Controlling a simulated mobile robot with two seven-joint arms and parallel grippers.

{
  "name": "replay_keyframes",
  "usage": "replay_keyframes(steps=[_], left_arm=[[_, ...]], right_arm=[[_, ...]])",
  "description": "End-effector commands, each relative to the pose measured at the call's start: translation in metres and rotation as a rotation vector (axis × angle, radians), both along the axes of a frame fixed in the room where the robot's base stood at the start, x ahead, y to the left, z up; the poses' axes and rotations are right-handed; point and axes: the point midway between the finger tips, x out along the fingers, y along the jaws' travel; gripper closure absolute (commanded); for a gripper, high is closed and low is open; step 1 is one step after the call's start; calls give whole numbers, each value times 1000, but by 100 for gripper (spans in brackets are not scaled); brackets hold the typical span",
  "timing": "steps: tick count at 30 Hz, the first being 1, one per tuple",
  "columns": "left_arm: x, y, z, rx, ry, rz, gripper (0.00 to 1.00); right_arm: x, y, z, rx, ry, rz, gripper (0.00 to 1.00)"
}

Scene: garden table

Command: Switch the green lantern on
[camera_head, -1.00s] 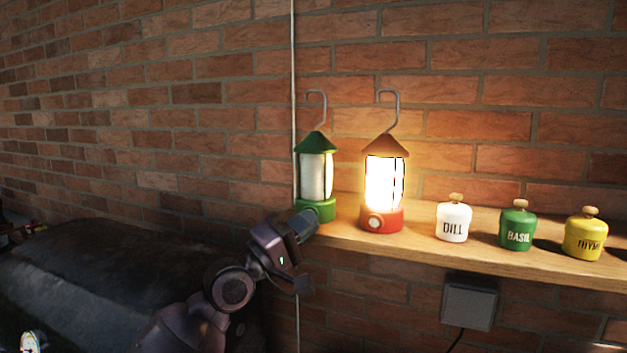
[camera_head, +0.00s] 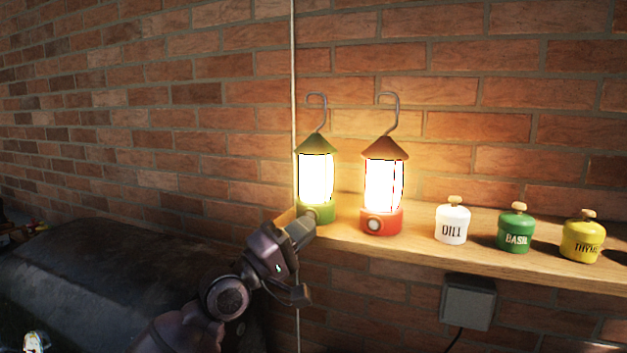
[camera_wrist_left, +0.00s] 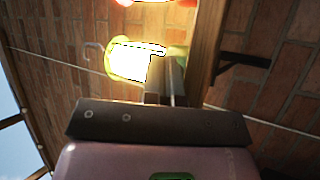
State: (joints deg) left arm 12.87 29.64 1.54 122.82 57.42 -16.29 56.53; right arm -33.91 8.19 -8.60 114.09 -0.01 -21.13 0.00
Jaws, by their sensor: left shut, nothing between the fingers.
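The green lantern (camera_head: 316,178) stands upright at the left end of the wooden shelf, and its lamp glows bright. In the left wrist view the lit green lantern (camera_wrist_left: 128,60) is just beyond my left gripper (camera_wrist_left: 165,92). The red lantern (camera_head: 383,185) stands to its right and is also lit. My right gripper is in neither view.
On the wooden shelf (camera_head: 420,252), to the right, stand a white dill jar (camera_head: 451,224), a green basil jar (camera_head: 515,231) and a yellow thyme jar (camera_head: 581,240). A grey box (camera_head: 468,304) is on the brick wall below. A dark rounded object (camera_head: 110,275) is at lower left.

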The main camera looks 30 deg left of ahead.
Motion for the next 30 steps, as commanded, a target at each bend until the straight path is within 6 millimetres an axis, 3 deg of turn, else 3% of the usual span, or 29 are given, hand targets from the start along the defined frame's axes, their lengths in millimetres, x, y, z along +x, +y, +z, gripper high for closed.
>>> replay_keyframes(steps=[18,30], left_arm=[[-48,-10,1,0,0,0,100],[-52,-10,0,0,0,0,100]], right_arm=[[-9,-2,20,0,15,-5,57],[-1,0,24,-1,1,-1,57]])
